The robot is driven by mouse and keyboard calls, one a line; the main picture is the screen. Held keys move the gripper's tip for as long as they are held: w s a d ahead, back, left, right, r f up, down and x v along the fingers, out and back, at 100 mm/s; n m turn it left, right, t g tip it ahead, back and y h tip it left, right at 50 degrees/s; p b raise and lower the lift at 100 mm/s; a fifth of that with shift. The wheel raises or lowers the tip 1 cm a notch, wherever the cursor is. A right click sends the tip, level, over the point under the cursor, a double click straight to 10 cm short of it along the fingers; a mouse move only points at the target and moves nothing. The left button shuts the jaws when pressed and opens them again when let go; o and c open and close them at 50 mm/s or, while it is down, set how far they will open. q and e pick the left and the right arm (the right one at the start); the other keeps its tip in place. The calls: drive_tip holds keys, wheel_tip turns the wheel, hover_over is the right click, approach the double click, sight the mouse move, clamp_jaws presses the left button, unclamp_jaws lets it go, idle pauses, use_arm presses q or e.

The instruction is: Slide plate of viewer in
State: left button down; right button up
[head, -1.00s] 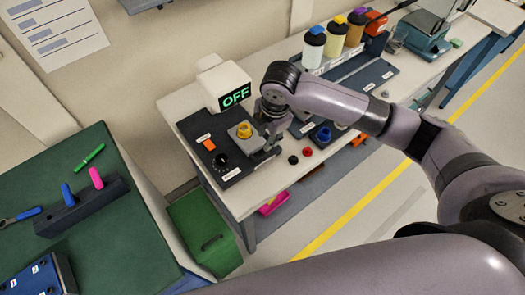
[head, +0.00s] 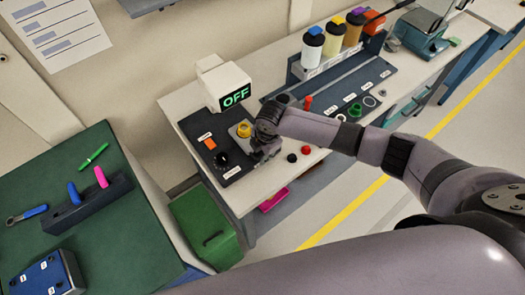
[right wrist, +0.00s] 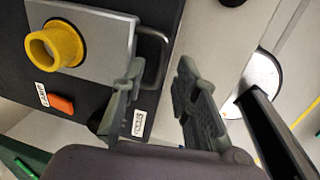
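The viewer is a dark base with a white housing showing a green "OFF" display (head: 235,96). Its grey plate (right wrist: 100,38) bears a yellow ring (head: 244,130), also seen in the right wrist view (right wrist: 55,45). A thin bail handle (right wrist: 163,50) stands out from the plate's right edge in that view. My right gripper (right wrist: 160,80) is open beside this edge. One finger overlaps the handle in the picture; the other is beyond it, and I cannot tell if either touches. In the head view my right gripper (head: 262,150) partly hides the plate. My left gripper is out of view.
An orange switch (head: 210,143) and black knob (head: 221,160) sit on the viewer base. Black (head: 292,157) and red (head: 306,150) knobs lie close right of the gripper. Bottles (head: 333,38) stand behind. A green bench (head: 95,235) is at left.

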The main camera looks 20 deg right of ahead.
drive_tip(key=shift+c, duration=0.5)
clamp_jaws()
drive_tip(key=shift+w, duration=0.1)
